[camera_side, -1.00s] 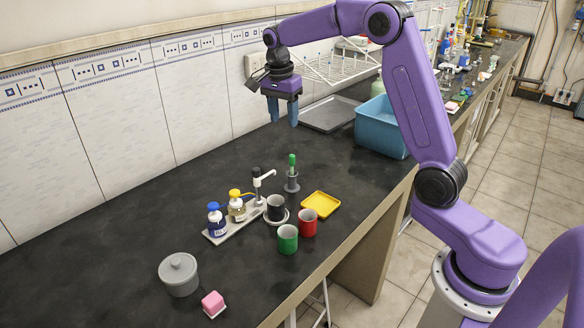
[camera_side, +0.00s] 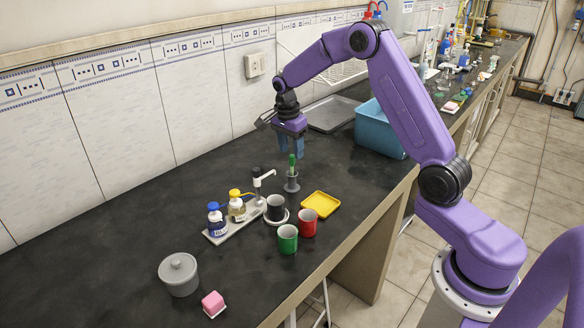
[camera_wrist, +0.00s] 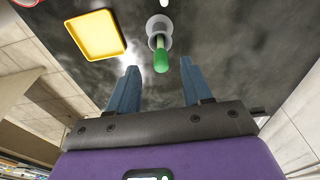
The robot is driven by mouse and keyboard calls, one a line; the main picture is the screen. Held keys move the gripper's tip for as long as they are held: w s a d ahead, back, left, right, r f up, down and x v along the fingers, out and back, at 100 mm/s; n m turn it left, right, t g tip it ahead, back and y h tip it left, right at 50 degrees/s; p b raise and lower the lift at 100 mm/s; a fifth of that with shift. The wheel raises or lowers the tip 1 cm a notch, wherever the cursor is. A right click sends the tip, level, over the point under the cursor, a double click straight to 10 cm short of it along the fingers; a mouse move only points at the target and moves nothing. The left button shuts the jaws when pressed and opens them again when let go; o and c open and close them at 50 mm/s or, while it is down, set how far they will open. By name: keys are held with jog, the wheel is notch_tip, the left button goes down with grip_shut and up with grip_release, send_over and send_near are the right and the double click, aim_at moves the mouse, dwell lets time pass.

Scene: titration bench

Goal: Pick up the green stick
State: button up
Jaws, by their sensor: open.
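The green stick (camera_side: 292,163) stands upright in a small grey holder (camera_side: 292,184) on the dark bench. Its green top also shows in the wrist view (camera_wrist: 160,58), between and beyond my fingertips, with the grey holder around its base. My gripper (camera_side: 291,156) is above the holder in the side view, with its blue fingers pointing down close to the stick's top. I cannot tell from the side view how far the fingers are from the stick.
A yellow tray (camera_side: 320,204), a red cup (camera_side: 308,223), a green cup (camera_side: 287,239) and a dark cup (camera_side: 276,207) stand near the holder. Bottles (camera_side: 217,219) and a white pump spout (camera_side: 265,176) are to its left. A blue bin (camera_side: 380,130) is at the back right.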

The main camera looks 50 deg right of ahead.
aim_at(292, 155)
jog(key=shift+d+f, duration=0.2)
jog(key=shift+f, duration=1.2)
jog(key=shift+d+f, duration=0.2)
jog(key=shift+f, duration=1.15)
grip_shut()
